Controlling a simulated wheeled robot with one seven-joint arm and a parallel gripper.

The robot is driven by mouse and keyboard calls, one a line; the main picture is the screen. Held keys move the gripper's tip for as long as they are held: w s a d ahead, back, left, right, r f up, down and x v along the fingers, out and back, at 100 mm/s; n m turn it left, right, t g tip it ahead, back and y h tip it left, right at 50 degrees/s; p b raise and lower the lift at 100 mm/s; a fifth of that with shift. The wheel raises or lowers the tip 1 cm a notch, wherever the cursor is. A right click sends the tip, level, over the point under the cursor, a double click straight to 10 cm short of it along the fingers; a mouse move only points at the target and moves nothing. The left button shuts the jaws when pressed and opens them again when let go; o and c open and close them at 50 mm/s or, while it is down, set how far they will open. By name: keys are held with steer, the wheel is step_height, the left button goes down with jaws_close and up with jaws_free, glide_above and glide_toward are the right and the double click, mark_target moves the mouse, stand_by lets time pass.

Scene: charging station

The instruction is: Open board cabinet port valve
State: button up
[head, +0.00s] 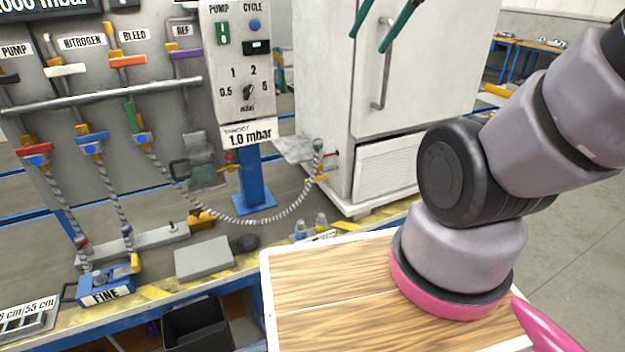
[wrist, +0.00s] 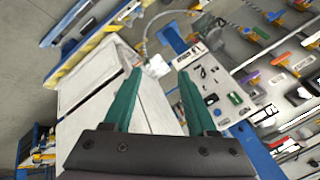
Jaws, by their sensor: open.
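The white cabinet (head: 320,80) stands at the back centre with its doors to the right. At its lower left side is a small port valve (head: 322,168) with a grey-green fitting, a red part and a yellow part, joined to a braided hose (head: 270,218). The valve is too small to tell its handle position. My gripper (head: 382,22) shows its green fingers in front of the cabinet's upper part, well above the valve. In the wrist view my gripper (wrist: 157,85) is open and empty, with the cabinet (wrist: 95,85) behind its fingers.
A board (head: 100,130) with several coloured valve handles and hoses stands at left, beside a control panel (head: 240,70). A wooden-topped surface (head: 330,290) lies below my arm. A blue FINE box (head: 105,287) sits on the bench at lower left.

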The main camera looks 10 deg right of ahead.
steer(key=w+a+f+m+g+y, duration=0.3)
steer(key=w+a+f+m+y, duration=0.35)
steer(key=w+a, duration=0.2)
steer(key=w+a+f+m+g+y, duration=0.45)
steer(key=w+a+m, duration=0.25)
steer(key=w, duration=0.2)
steer(key=w+f+m+t+y, duration=0.4)
steer(key=w+f+m, duration=0.3)
steer(key=w, duration=0.1)
steer(key=w+d+f+m+t+h, duration=0.2)
steer(key=w+d+f+m+t, duration=0.15)
steer(key=f+m+t, duration=0.4)
steer(key=w+d+f+m+t+h, duration=0.25)
steer(key=w+f+m+t, duration=0.2)
steer(key=f+m, duration=0.5)
steer(key=s+d+f+m+t+h, duration=0.15)
steer(key=d+f+m+h, duration=0.25)
steer(key=f, duration=0.6)
steer(key=s+d+f+m+t+h, duration=0.15)
steer(key=d+f+m+h, duration=0.35)
steer(key=f, duration=0.6)
steer(key=x, duration=1)
steer(key=shift+w+a, duration=0.25)
steer(key=shift+r, duration=0.1)
